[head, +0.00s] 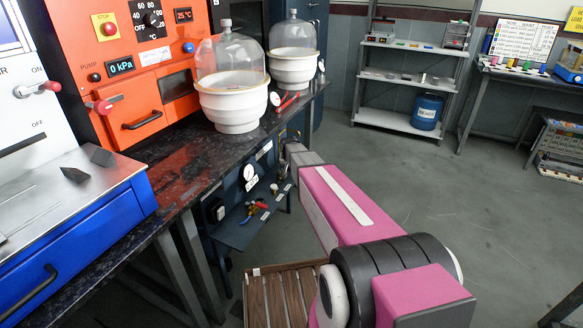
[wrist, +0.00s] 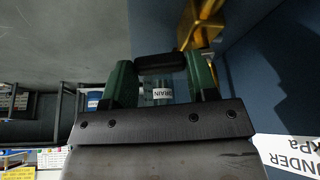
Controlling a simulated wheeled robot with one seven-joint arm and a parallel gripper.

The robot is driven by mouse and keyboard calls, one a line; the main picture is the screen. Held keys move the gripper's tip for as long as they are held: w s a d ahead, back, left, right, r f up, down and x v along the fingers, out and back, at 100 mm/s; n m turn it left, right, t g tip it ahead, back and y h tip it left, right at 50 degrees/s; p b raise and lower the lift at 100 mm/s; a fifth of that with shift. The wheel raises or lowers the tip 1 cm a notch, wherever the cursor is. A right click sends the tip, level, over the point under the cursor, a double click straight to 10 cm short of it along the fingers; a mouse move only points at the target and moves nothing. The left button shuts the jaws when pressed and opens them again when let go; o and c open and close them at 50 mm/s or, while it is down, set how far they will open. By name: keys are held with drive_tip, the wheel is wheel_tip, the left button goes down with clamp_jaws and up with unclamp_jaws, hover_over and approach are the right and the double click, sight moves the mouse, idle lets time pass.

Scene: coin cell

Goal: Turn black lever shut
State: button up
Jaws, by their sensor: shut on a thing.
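The black lever (wrist: 158,63) shows in the wrist view as a short dark bar lying across the gap between my fingertips. My gripper (wrist: 164,72) has green fingers, one at each end of the bar, and is shut on it. A brass fitting (wrist: 194,28) stands just beyond the lever at the upper right. In the head view my arm reaches under the dark bench; the lever cannot be made out there and the fingertips are not clear.
A blue panel with a white sign (wrist: 290,152) is close on the right in the wrist view. In the head view a gauge (head: 249,173) and a low shelf with red and blue valve handles (head: 246,219) sit under the bench (head: 185,165). Open floor (head: 400,170) lies right.

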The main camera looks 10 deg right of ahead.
drive_tip(key=shift+s+a+m+g+h, duration=0.2)
drive_tip(key=shift+s+m+h, duration=0.15)
drive_tip(key=shift+m, duration=0.6)
drive_tip(key=shift+s+a+m+g+h, duration=0.1)
drive_tip(key=shift+s+a+m+h, duration=0.2)
drive_tip(key=shift+m, duration=0.65)
drive_tip(key=o, duration=0.9)
drive_tip(key=shift+o, duration=0.2)
drive_tip(key=shift+s+r, duration=0.2)
drive_tip(key=shift+r, duration=0.35)
drive_tip(key=s+a, duration=0.2)
drive_tip(key=s, duration=0.1)
drive_tip(key=s+a+r, duration=0.1)
drive_tip(key=s+a, duration=0.4)
drive_tip(key=s, duration=0.2)
drive_tip(key=shift+a+r, duration=0.35)
drive_tip(key=shift+a, duration=0.05)
drive_tip(key=shift+s, duration=0.15)
